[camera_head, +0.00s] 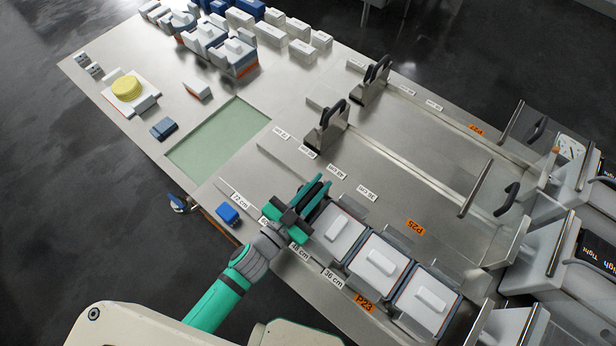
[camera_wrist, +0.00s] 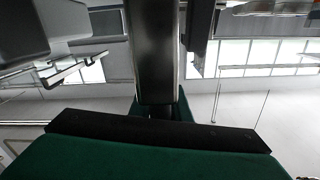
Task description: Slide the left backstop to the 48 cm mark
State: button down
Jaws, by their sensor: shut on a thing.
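The left backstop (camera_head: 318,208), a dark metal piece with an upright black handle, stands in the near lane of the steel table. My gripper (camera_head: 300,203), teal and dark grey, is shut on its handle and hides much of it. In the wrist view the dark handle (camera_wrist: 155,55) stands upright at my gripper's pads. The 48 cm mark (camera_head: 299,251) is a white label on the lane's near edge, just below my gripper. The 72 cm label (camera_head: 240,200) lies farther up-left; another label between them is partly covered. The backstop's exact position along the scale is hidden.
White-lidded moulds (camera_head: 340,230) stand in a row just right of the backstop, toward the presses (camera_head: 560,210); contact is unclear. A blue block (camera_head: 228,213) lies left of the lane. Two other backstops (camera_head: 329,128) (camera_head: 371,84) stand in farther lanes.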

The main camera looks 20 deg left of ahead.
aim_at(296, 212)
jog(key=c, duration=1.7)
grip_release()
jog(key=v, duration=1)
jog(key=shift+s+a, duration=0.15)
jog(key=shift+s, duration=0.2)
